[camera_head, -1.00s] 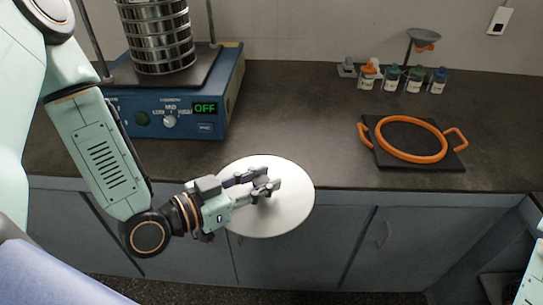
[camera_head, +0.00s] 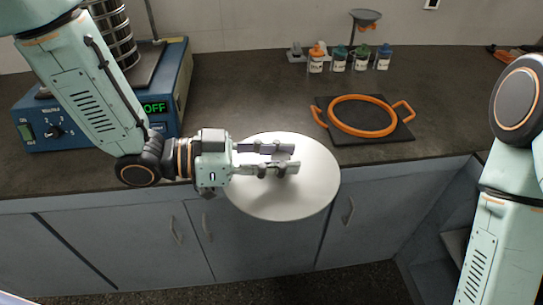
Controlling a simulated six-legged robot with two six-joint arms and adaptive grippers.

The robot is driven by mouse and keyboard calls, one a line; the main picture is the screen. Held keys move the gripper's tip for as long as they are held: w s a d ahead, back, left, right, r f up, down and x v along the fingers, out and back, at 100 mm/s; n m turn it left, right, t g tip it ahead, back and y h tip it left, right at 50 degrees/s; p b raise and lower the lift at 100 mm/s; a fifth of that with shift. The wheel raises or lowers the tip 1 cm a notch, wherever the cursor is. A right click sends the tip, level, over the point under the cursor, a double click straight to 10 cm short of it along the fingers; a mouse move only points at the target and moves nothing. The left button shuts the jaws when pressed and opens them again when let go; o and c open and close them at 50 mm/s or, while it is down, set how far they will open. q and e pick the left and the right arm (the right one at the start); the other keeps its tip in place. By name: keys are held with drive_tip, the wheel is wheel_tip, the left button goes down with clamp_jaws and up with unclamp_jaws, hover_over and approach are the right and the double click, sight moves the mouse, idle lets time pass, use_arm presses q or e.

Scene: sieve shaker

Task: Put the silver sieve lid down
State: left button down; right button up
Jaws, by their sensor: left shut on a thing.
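The silver sieve lid (camera_head: 300,203) is a pale round disc in front of the bench's front edge and partly overlapping it in view. My left gripper (camera_head: 292,160) reaches in from the left over the lid and is shut on its middle; the fingers hide the grip point. Whether the lid touches the bench cannot be told. My right arm shows at the right edge, but its gripper is out of view.
The dark bench (camera_head: 240,85) has free room behind the lid. A blue shaker (camera_head: 170,85) with stacked sieves (camera_head: 116,32) stands left. An orange ring with handles (camera_head: 362,131) lies on a black mat (camera_head: 345,140) at right. Several small bottles (camera_head: 362,57) and a funnel stand (camera_head: 366,17) are behind.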

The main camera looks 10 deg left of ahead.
use_arm(q)
drive_tip(key=shift+w+d+f+m+g+h, duration=0.15)
drive_tip(key=shift+w+d+f+m+g, duration=0.55)
drive_tip(key=shift+g, duration=0.25)
drive_tip(key=shift+w+d+f+m+g+h, duration=0.1)
drive_tip(key=shift+w+d+f+m+g, duration=0.4)
drive_tip(key=shift+f+m+g, duration=0.3)
drive_tip(key=shift+w+d+f+m+g+h, duration=0.15)
drive_tip(key=shift+w+d+f+m+g, duration=0.55)
drive_tip(key=shift+g, duration=0.35)
drive_tip(key=shift+s+a+f+m+g+y, duration=0.1)
drive_tip(key=shift+s+a+m+g+y, duration=0.15)
drive_tip(key=shift+a+m+g, duration=0.65)
drive_tip(key=shift+s+a+r+m+g+y, duration=0.15)
drive_tip(key=shift+m+g+y, duration=0.3)
drive_tip(key=shift+g, duration=0.85)
drive_tip(key=shift+s+a+f+m+g+y, duration=0.2)
drive_tip(key=shift+a+m+g, duration=0.35)
drive_tip(key=shift+m+g, duration=0.45)
drive_tip(key=shift+f, duration=0.1)
drive_tip(key=a+f+n+t+h, duration=0.2)
drive_tip(key=a+f+n+t, duration=0.4)
drive_tip(key=t, duration=0.1)
drive_tip(key=s+a+r+n+t+y, duration=0.3)
drive_tip(key=a+r+n+t, duration=0.1)
drive_tip(key=a+n+t, duration=0.2)
drive_tip(key=a+t, duration=0.1)
drive_tip(key=t, duration=0.1)
drive_tip(key=shift+r+t, duration=0.15)
drive_tip(key=shift+t, duration=0.25)
